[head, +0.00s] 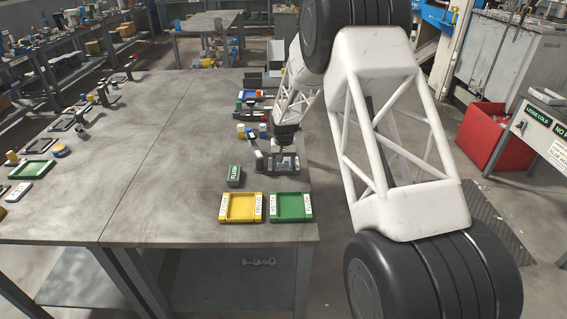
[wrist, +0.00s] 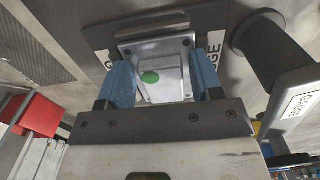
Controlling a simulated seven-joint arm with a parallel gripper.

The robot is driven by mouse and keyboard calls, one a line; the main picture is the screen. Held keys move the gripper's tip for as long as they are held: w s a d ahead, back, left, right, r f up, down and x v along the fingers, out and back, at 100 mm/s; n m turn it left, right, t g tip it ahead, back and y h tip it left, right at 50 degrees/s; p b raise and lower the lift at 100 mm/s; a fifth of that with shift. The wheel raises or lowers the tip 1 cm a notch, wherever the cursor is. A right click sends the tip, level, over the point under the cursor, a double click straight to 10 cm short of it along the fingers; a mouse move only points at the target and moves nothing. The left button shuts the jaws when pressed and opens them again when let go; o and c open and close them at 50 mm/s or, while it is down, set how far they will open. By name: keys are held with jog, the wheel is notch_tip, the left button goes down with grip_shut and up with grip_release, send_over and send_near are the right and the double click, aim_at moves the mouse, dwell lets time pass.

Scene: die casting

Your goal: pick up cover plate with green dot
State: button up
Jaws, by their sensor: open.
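The cover plate (wrist: 165,50) is a silver metal plate with raised middle and corner holes, and it bears a green dot (wrist: 150,78). In the wrist view it lies between the two blue fingers of my gripper (wrist: 162,82), which are open on either side of it. I cannot tell whether the fingers touch it. In the head view my gripper (head: 284,158) is low over the table's right side, and the plate is mostly hidden there.
A yellow tray (head: 223,207) and a green tray (head: 291,217) lie at the table's front right edge. A dark cylindrical gauge (wrist: 262,42) stands close by at right in the wrist view.

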aim_at(284, 164)
jog(key=shift+r, duration=0.1)
grip_shut()
jog(key=shift+r, duration=0.15)
jog(key=shift+r, duration=1.45)
jog(key=shift+s+r, duration=0.2)
jog(key=shift+s, duration=0.1)
jog(key=s+d, duration=0.1)
jog(key=s, duration=0.4)
jog(key=s+r, duration=0.1)
jog(key=s, duration=0.4)
jog(key=s+d, duration=0.1)
jog(key=s, duration=0.4)
jog(key=shift+s+d+r, duration=0.1)
jog(key=shift+d+r, duration=0.1)
jog(key=shift+d, duration=0.15)
jog(key=shift+n, duration=0.4)
